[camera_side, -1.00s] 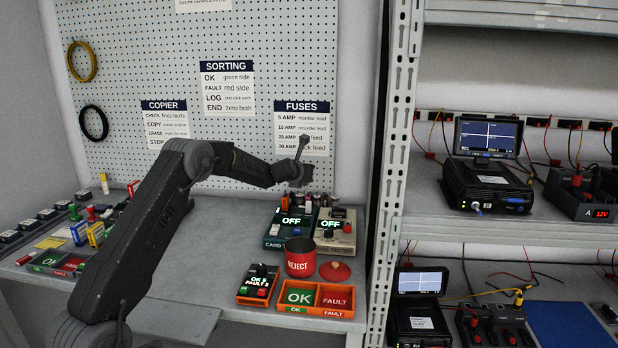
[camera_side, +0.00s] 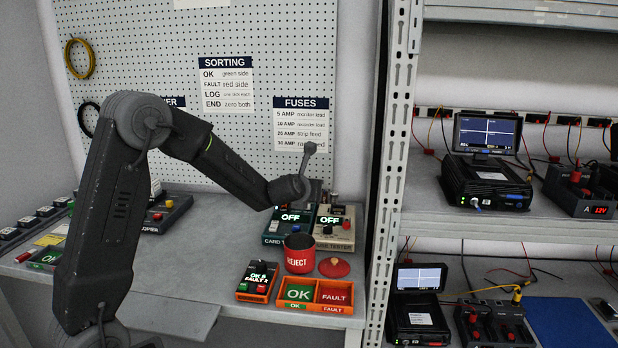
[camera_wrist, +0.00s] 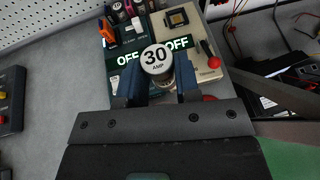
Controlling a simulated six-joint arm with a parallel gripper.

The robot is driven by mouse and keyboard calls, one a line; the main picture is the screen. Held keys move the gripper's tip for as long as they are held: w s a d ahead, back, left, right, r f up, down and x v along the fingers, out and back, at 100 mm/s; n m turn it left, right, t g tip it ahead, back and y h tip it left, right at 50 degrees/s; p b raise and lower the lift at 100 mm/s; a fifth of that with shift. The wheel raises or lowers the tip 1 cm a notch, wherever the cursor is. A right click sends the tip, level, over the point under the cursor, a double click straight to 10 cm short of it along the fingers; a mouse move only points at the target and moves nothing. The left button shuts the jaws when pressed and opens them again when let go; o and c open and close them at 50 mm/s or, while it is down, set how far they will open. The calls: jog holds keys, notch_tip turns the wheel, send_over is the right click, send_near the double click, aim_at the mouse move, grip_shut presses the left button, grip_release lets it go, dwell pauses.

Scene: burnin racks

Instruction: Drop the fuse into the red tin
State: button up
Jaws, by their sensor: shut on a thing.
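The fuse (camera_wrist: 157,60) has a round white end marked 30 AMP. In the wrist view it sits between the two blue fingers of my gripper (camera_wrist: 157,82), which is shut on it. The red tin (camera_side: 299,261), marked REJECT, stands upright and open on the bench in the side view. My wrist is above the bench, higher than the tin and a little behind it. The fingers and fuse cannot be made out in the side view. A bit of red (camera_wrist: 208,98) shows beside the right finger in the wrist view; I cannot tell if it is tin or lid.
The red lid (camera_side: 335,269) lies right of the tin. An orange OK/FAULT tray (camera_side: 315,309) and a counter box (camera_side: 258,283) are in front. A card tester (camera_side: 287,227) and a fuse tester (camera_side: 334,229), both reading OFF, stand behind. A metal rack post (camera_side: 386,200) rises at the right.

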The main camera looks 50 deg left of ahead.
jog(key=s+d, duration=0.4)
jog(key=s, duration=0.1)
notch_tip(320, 180, down, 6)
jog(key=shift+s+f, duration=0.15)
jog(key=shift+f, duration=0.05)
jog(key=o, duration=1)
jog(key=v, duration=0.7)
jog(key=shift+s+d+r, duration=0.15)
